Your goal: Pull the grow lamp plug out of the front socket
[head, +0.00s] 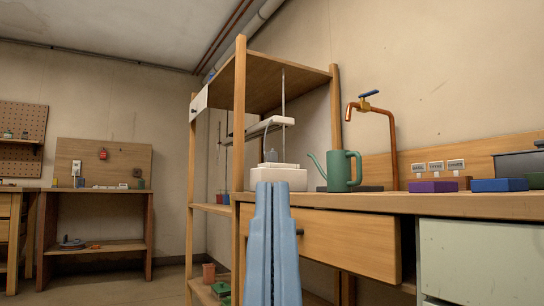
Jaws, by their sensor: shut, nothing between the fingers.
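My gripper (272,190), pale blue, points up in the lower middle of the head view, its two fingers together and empty. Just above its tips in the picture, a white box (280,172) sits at the left end of the wooden counter. A thin upright rod (283,100) with a white bar-shaped lamp head (266,127) stands above the box. A small grey piece (271,156) shows on top of the box; I cannot tell whether it is the plug. The front socket cannot be made out, and my gripper hides part of the box's front.
A green watering can (343,170) and copper tap (391,140) stand to the right of the box. Purple (433,187) and blue (499,185) blocks lie farther right. A wooden drawer front (345,245) is below the counter. A shelf post (239,110) rises left of my gripper.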

